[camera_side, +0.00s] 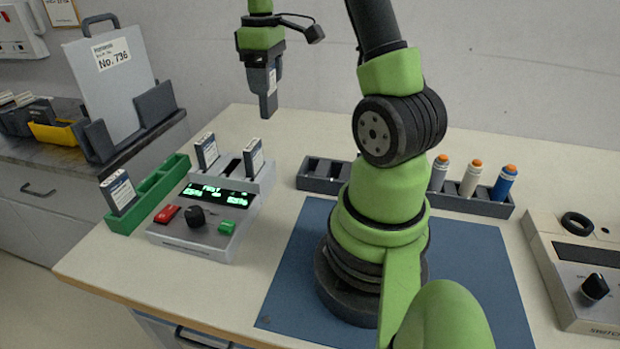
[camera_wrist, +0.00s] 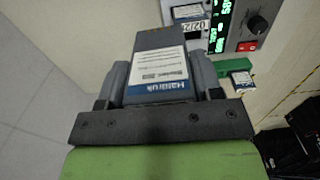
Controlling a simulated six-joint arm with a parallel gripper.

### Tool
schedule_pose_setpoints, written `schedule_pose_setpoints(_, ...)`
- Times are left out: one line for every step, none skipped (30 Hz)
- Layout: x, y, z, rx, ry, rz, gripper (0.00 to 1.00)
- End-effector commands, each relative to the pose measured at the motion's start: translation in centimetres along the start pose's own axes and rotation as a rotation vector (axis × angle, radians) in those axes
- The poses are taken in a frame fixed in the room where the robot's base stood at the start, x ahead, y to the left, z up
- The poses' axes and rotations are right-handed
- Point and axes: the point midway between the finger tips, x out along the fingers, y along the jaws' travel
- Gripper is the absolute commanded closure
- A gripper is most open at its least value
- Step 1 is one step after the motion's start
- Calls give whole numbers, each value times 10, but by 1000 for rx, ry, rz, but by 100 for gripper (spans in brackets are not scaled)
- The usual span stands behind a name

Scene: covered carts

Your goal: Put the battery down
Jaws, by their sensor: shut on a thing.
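The battery (camera_wrist: 157,68), dark grey with a white and blue label, is between the fingers of my gripper (camera_wrist: 158,92) in the wrist view.
A dark rack (camera_side: 318,186) behind the blue mat (camera_side: 302,262) has empty slots at left and several orange-capped bottles (camera_side: 471,178) at right. A grey device (camera_side: 578,255) stands far right. A panel marked No. 736 (camera_side: 108,85) stands on the side counter.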

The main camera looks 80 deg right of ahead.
Motion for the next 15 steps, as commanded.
schedule_pose_setpoints(0,5,15,9,0,0,68)
schedule_pose_setpoints(-1,8,23,9,0,1,68)
schedule_pose_setpoints(0,10,33,8,0,0,68)
schedule_pose_setpoints(0,12,40,9,1,0,68)
schedule_pose_setpoints(0,13,47,9,1,-1,68)
schedule_pose_setpoints(0,14,55,8,1,0,68)
schedule_pose_setpoints(0,15,62,8,2,0,68)
schedule_pose_setpoints(1,15,68,8,1,-1,68)
schedule_pose_setpoints(1,16,76,8,2,1,68)
schedule_pose_setpoints(1,16,81,7,2,1,68)
schedule_pose_setpoints(2,16,86,8,1,-1,68)
schedule_pose_setpoints(12,16,83,2,-2,-5,68)
schedule_pose_setpoints(17,16,83,0,-2,-5,68)
schedule_pose_setpoints(21,16,82,-1,-2,-5,68)
schedule_pose_setpoints(26,16,82,0,-1,-4,68)
